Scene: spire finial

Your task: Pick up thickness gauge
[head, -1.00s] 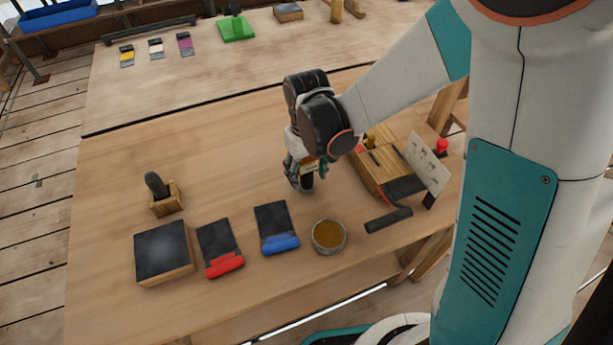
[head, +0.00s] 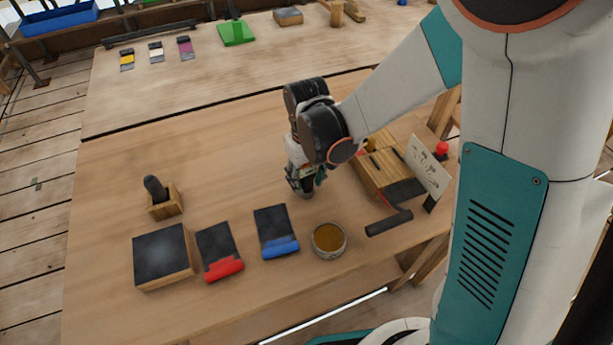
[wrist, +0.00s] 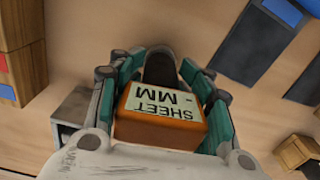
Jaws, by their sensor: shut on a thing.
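My gripper (head: 305,188) is low over the middle of the wooden table in the head view. In the wrist view its teal-padded fingers (wrist: 165,105) are shut on the thickness gauge (wrist: 160,125), an orange block with a pale label reading "SHEET - MM". The gauge sits between both fingers, with a dark rounded part beyond the label. In the head view the gauge is mostly hidden by my gripper. I cannot tell whether it touches the table.
A tin of amber stuff (head: 329,239), a blue-edged dark sheet (head: 272,225) and a red-edged one (head: 215,245) lie in front. A dark-topped block (head: 162,252) is at left. A wooden box (head: 385,170) stands close right. The table's left middle is clear.

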